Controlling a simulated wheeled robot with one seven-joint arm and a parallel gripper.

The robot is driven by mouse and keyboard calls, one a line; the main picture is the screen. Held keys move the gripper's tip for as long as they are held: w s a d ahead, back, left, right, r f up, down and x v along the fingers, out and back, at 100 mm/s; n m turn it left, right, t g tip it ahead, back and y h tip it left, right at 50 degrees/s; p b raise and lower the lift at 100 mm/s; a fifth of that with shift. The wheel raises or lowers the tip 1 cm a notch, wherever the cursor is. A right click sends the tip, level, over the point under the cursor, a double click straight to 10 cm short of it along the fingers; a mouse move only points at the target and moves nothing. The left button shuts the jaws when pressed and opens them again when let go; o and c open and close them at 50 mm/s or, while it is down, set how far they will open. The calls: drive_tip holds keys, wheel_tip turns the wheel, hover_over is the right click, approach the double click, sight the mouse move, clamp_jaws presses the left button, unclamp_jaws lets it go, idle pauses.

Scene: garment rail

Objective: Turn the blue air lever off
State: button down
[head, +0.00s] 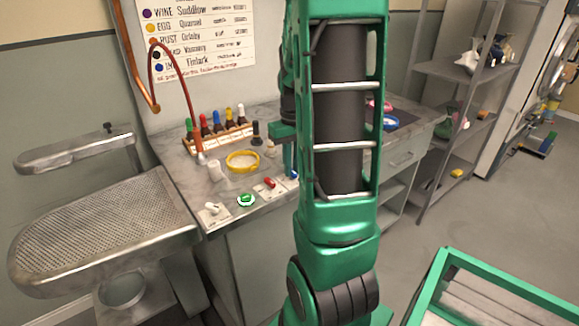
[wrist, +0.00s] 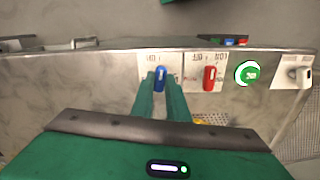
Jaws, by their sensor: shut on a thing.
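The blue air lever (wrist: 160,72) sits on a small white labelled plate on the counter's front edge in the wrist view. My gripper (wrist: 162,82) has its two green fingers closed on either side of the blue lever. The lever stands roughly in line with the fingers; its lower part is between them. In the head view the blue lever (head: 294,175) shows only as a small bit beside my gripper (head: 289,170), mostly hidden by my arm. Its label is only partly readable.
Right of the blue lever in the wrist view are a red lever (wrist: 209,77), a round green button (wrist: 248,73) and a white knob (wrist: 299,73). Coloured bottles (head: 217,128) and a yellow-rimmed dish (head: 242,160) stand on the counter. A perforated board (head: 100,215) is at left.

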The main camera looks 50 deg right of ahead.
drive_tip(key=shift+w+r+n, duration=0.1)
drive_tip(key=shift+w+n, duration=0.15)
drive_tip(key=shift+n, duration=0.65)
drive_tip(key=c, duration=1.7)
unclamp_jaws()
drive_tip(key=shift+s, duration=0.1)
wheel_tip(320, 180, up, 11)
drive_tip(key=shift+f, duration=0.2)
